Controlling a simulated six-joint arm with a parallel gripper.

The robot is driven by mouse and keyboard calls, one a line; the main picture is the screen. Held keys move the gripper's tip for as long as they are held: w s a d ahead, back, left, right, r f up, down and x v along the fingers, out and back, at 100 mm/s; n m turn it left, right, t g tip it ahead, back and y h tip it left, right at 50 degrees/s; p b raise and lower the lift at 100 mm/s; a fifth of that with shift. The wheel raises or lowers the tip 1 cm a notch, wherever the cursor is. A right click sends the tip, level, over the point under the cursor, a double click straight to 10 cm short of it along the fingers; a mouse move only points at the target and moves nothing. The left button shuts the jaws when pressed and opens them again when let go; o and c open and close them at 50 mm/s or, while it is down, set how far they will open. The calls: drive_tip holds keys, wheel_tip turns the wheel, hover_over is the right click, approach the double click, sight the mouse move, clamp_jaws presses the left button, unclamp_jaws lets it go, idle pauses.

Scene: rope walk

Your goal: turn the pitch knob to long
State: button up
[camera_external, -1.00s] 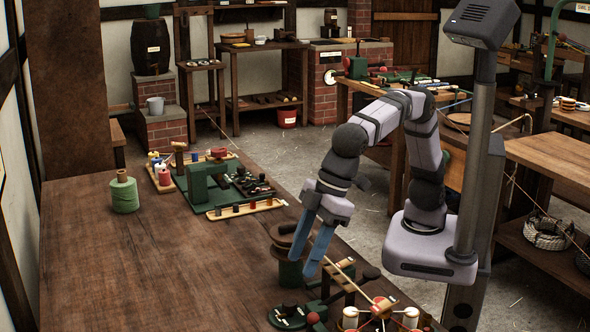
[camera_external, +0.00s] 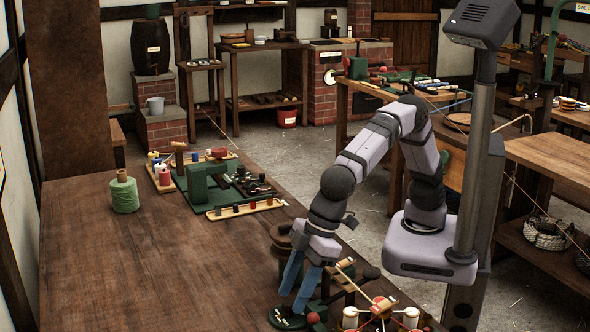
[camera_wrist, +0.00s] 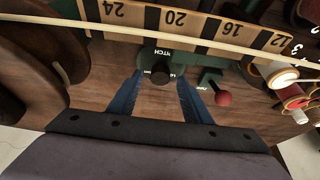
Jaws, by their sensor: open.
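The pitch knob (camera_wrist: 159,74) is a small black knob on a dark green plate (camera_wrist: 150,57) marked "PITCH", read upside down in the wrist view. Lettering beginning "LO" shows beside it, partly cut off. My gripper (camera_wrist: 160,84) is open, with one blue finger on each side of the knob; I cannot tell whether either touches it. In the external view, my gripper (camera_external: 292,301) points down over the round green plate (camera_external: 284,321) near the bench's front edge. The fingers partly cover the knob there. I cannot read its setting.
A red-balled lever (camera_wrist: 223,99) stands close right of my fingers. A numbered scale (camera_wrist: 195,27) and a taut rope (camera_wrist: 130,28) cross beyond the knob. White bobbins (camera_external: 350,317) stand to the right.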

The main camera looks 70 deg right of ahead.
drive_tip(key=shift+w+a+f, duration=0.15)
drive_tip(key=shift+f, duration=0.35)
drive_tip(key=c, duration=1.1)
drive_tip(key=shift+o, duration=0.2)
drive_tip(key=shift+r+n+p, duration=0.1)
drive_tip(key=shift+n+p, duration=0.2)
drive_tip(key=shift+p, duration=0.05)
drive_tip(key=shift+n+g, duration=0.3)
drive_tip(key=shift+n, duration=0.2)
